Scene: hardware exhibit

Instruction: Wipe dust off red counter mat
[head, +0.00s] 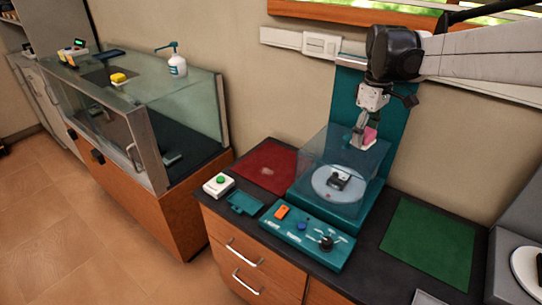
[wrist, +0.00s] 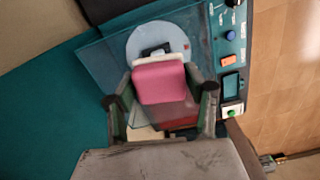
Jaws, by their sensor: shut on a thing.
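The red counter mat (head: 258,155) lies on the dark counter, left of the clear-walled teal machine. A pale dusty patch (head: 267,172) shows on it. My gripper (head: 363,138) is shut on a pink block with a white layer (head: 369,137), perhaps a sponge. It is raised in front of the teal back panel, above and right of the mat, apart from it. In the wrist view the pink block (wrist: 160,84) sits between the fingers of my gripper (wrist: 160,92). A dark red strip of the mat (wrist: 183,121) shows there, mostly hidden behind the block and gripper.
The teal machine (head: 345,210) has clear walls around a round plate (head: 338,183), between my gripper and the mat. A control panel (head: 305,238) and green-button box (head: 219,185) stand in front. A green mat (head: 428,240) lies right. A glass case (head: 150,130) stands left.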

